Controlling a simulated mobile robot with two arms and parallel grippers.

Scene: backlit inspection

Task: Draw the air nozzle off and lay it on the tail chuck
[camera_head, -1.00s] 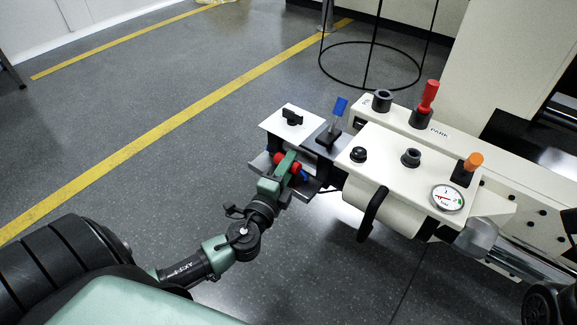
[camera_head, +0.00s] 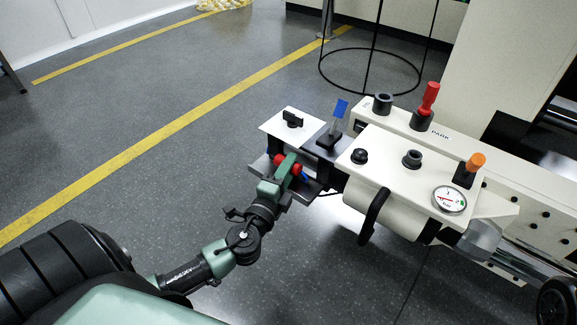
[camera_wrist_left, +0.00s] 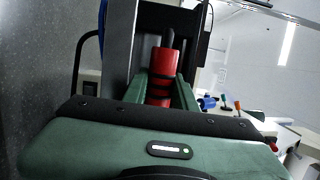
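My left gripper (camera_head: 286,165) is at the left end of the cream machine, beside a grey bracket. In the left wrist view its two green fingers lie along both sides of a red cylinder (camera_wrist_left: 163,62) with black bands and a dark tip, seemingly the air nozzle. The fingers appear shut on it, with no clear gap. In the camera_head view, red (camera_head: 295,169) shows on both sides of the green finger. The cylinder is still at the bracket; its seat is hidden. I cannot tell for sure which part is the tail chuck. My right gripper is out of view.
The machine top (camera_head: 392,150) carries a red handle (camera_head: 429,98), an orange knob (camera_head: 473,161), a blue-topped lever (camera_head: 339,110) and black sockets. Grey floor (camera_head: 150,120) is clear to the left.

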